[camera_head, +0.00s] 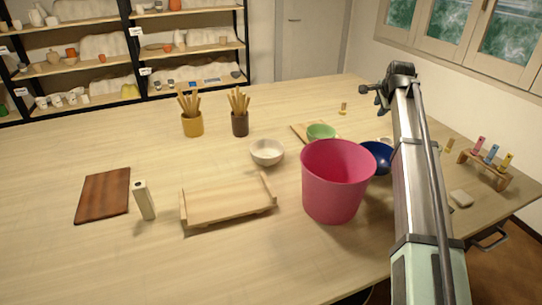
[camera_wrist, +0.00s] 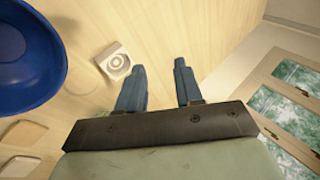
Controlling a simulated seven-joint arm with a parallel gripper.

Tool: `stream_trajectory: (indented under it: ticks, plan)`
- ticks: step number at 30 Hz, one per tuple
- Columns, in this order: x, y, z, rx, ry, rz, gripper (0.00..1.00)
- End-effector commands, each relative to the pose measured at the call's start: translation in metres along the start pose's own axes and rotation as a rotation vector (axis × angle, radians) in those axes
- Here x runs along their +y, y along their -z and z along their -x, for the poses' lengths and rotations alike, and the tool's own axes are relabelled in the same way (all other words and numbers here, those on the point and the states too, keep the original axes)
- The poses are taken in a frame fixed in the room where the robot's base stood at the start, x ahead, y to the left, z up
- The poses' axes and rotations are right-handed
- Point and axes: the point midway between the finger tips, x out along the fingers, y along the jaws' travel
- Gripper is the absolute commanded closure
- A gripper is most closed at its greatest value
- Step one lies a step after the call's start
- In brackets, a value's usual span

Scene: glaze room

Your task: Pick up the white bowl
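The white bowl (camera_head: 266,152) stands upright on the table in the head view, left of the pink bucket and behind the wooden tray. It looks empty and nothing covers it. It does not show in the wrist view. My gripper (camera_wrist: 160,80) shows in the wrist view with its two blue fingers apart and only table behind the gap. My gripper is away from the white bowl, on the blue bowl's side of the table.
A pink bucket (camera_head: 336,182) stands between the white bowl and my arm. A green bowl (camera_head: 321,132) and blue bowl (camera_head: 376,158) are behind it. Tool pots (camera_head: 192,124) (camera_head: 240,124) stand behind the white bowl; a wooden tray (camera_head: 228,202) lies in front. The table's left is mostly clear.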

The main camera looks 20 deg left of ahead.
Motion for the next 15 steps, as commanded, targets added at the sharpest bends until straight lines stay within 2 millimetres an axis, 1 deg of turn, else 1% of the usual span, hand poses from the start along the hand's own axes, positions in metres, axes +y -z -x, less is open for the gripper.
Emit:
stream_trajectory:
  ticks: [1,2,3,5,6,8,9,11,12,14,15]
  plan:
    - [-0.001,-0.032,0.007,-0.022,-0.018,-0.003,0.65]
    - [-0.001,-0.049,0.01,-0.034,-0.032,-0.008,0.65]
    - [-0.001,-0.071,0.015,-0.049,-0.05,-0.015,0.65]
    - [0.0,-0.103,0.022,-0.069,-0.079,-0.026,0.65]
    - [0.002,-0.124,0.028,-0.081,-0.098,-0.032,0.65]
    - [0.004,-0.155,0.038,-0.096,-0.127,-0.041,0.65]
    - [0.007,-0.176,0.045,-0.106,-0.146,-0.047,0.65]
    - [0.011,-0.205,0.055,-0.119,-0.177,-0.056,0.65]
    - [0.015,-0.225,0.062,-0.126,-0.198,-0.061,0.65]
    - [0.021,-0.254,0.074,-0.134,-0.229,-0.07,0.65]
    - [0.025,-0.272,0.082,-0.138,-0.249,-0.075,0.65]
